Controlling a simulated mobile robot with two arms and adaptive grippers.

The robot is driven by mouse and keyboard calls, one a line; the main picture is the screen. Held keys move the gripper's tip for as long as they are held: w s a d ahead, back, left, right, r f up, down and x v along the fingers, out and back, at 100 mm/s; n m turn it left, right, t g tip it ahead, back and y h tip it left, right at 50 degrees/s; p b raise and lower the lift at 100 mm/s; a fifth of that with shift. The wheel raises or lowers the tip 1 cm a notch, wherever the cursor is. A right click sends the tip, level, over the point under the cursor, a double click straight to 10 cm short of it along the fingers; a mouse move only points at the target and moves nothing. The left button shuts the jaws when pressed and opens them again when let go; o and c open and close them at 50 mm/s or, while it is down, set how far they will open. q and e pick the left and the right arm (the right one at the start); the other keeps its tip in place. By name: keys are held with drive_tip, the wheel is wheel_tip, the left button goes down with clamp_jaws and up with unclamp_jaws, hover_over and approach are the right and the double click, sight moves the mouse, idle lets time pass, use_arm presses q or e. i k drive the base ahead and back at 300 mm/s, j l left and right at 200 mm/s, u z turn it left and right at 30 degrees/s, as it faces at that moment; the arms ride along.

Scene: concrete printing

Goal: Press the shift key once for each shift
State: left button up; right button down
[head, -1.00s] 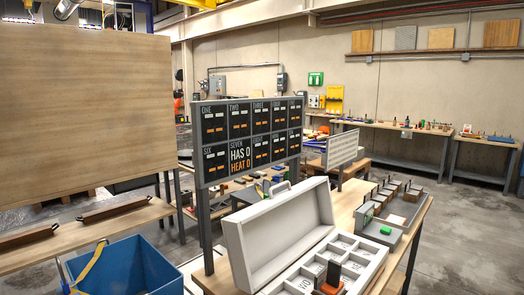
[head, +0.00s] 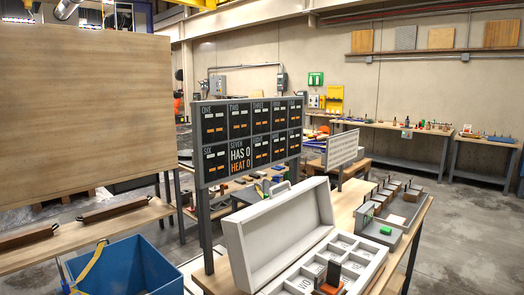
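A dark board (head: 250,137) on grey posts carries panels headed ONE, TWO, THREE, SIX, SEVEN and others too small to read. The SEVEN panel (head: 239,155) reads HAS 0 and HEAT 0 in large letters. A grey box (head: 374,236) with a green key or button (head: 386,230) on top sits on the wooden table to the right. No label on the green key is legible, so I cannot tell whether it is the shift key. Neither of my grippers is in view.
An open white case (head: 274,229) with compartments stands on the table (head: 348,204); an orange and black piece (head: 328,282) sits in it. A white text board (head: 342,149) stands behind. A blue bin (head: 128,268) is at lower left, below a large wooden panel (head: 85,110).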

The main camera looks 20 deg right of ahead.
sight(385, 230)
drive_tip(key=l, duration=1.4)
drive_tip(key=i+l, duration=0.1)
drive_tip(key=l, duration=0.25)
drive_tip(key=i+l, duration=0.1)
drive_tip(key=l, duration=0.25)
drive_tip(key=i+l+z, duration=0.1)
drive_tip(key=l, duration=0.3)
drive_tip(key=i+l, duration=0.1)
drive_tip(key=l, duration=0.25)
drive_tip(key=i+l+z, duration=0.1)
drive_tip(key=l, duration=0.25)
drive_tip(key=i+l, duration=0.1)
drive_tip(key=i, duration=0.75)
